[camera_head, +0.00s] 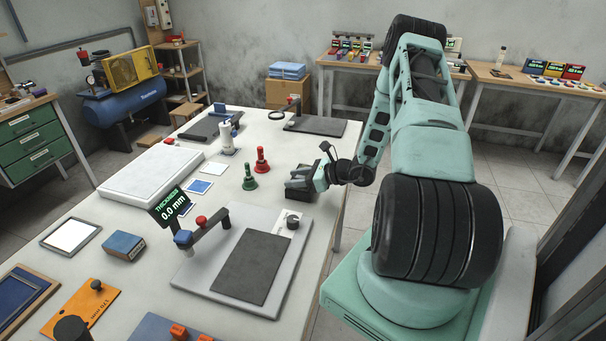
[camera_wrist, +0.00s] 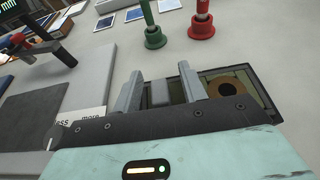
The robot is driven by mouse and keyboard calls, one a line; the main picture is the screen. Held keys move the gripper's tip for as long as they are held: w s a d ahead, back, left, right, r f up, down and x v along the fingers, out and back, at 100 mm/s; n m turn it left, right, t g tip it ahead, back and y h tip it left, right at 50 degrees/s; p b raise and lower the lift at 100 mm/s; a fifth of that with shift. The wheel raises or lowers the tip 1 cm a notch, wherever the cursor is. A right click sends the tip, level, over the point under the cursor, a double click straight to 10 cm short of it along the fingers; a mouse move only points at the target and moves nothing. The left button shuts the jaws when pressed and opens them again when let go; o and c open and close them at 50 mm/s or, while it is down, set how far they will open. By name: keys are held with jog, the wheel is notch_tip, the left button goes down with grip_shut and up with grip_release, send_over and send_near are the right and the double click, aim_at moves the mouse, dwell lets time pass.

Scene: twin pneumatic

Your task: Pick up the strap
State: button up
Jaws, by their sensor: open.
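My gripper (camera_head: 292,184) is low over the right part of the white table, its fingers pointing left in the head view. In the wrist view its two grey fingers (camera_wrist: 161,80) are apart, with a small grey block (camera_wrist: 160,94) between them; I cannot tell whether they touch it. A dark shallow tray (camera_wrist: 258,82) with a brown ring-shaped piece (camera_wrist: 228,88) lies just right of the fingers, partly hidden by the gripper body. I cannot tell for certain which piece is the strap.
A green bell-shaped piece (camera_head: 250,178) and a red one (camera_head: 262,160) stand close to the gripper. The thickness gauge on its grey base (camera_head: 205,278) is nearer the front. A white slab (camera_head: 152,173) lies left.

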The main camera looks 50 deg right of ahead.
jog(key=shift+w+f, duration=0.1)
jog(key=shift+w, duration=0.15)
grip_shut()
